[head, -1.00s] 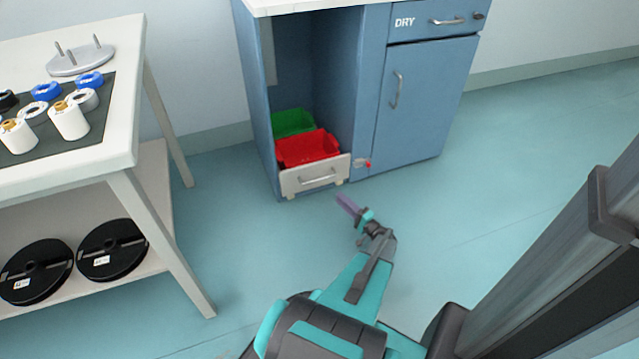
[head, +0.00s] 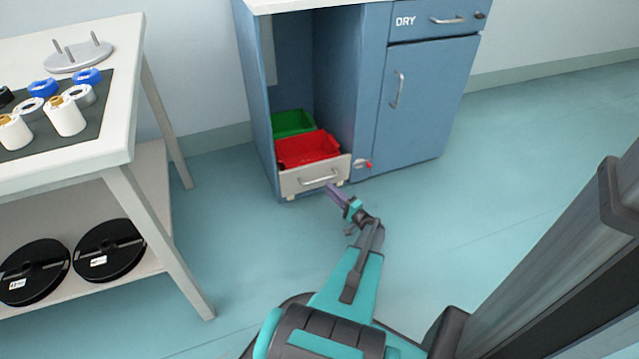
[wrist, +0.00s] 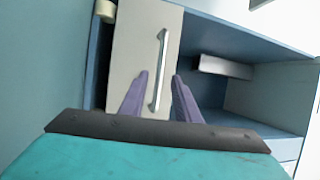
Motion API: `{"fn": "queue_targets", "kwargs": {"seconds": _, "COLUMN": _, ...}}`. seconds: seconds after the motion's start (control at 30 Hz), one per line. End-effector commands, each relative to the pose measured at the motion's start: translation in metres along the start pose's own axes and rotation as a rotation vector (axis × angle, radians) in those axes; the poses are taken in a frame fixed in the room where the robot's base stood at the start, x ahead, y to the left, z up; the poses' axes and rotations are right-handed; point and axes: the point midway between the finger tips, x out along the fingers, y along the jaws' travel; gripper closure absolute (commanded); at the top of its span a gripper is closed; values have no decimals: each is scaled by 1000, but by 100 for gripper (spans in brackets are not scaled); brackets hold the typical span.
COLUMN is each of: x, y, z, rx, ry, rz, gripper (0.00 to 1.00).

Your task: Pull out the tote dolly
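The tote dolly (head: 292,185) sits in the open lower bay of the blue cabinet. It has a pale front panel with a metal bar handle (head: 318,178) and carries a red tote (head: 308,148) in front of a green tote (head: 293,123). My gripper (head: 331,188) is just in front of the panel, close to the handle. In the wrist view its two purple fingers (wrist: 158,88) are apart, one on each side of the handle (wrist: 160,70). The handle shows between them with gaps on both sides. I cannot tell how deep the fingertips reach.
A red-tipped latch (head: 364,164) is on the cabinet right of the dolly. The cabinet's DRY drawer and door (head: 420,105) are shut. A white table (head: 125,145) with spools stands at left, black reels on its shelf. The floor (head: 240,250) before the dolly is clear.

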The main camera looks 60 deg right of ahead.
Motion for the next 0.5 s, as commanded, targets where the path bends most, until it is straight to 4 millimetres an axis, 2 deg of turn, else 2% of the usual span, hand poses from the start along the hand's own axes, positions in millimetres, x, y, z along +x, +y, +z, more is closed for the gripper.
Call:
{"fn": "queue_targets", "kwargs": {"seconds": 0.3, "x": 46, "y": 2, "z": 1, "rx": 0, "ry": -1, "rz": -1, "gripper": 71}}
{"fn": "queue_targets", "kwargs": {"seconds": 0.5, "x": 64, "y": 2, "z": 0, "rx": 1, "ry": -1, "rz": 1, "gripper": 71}}
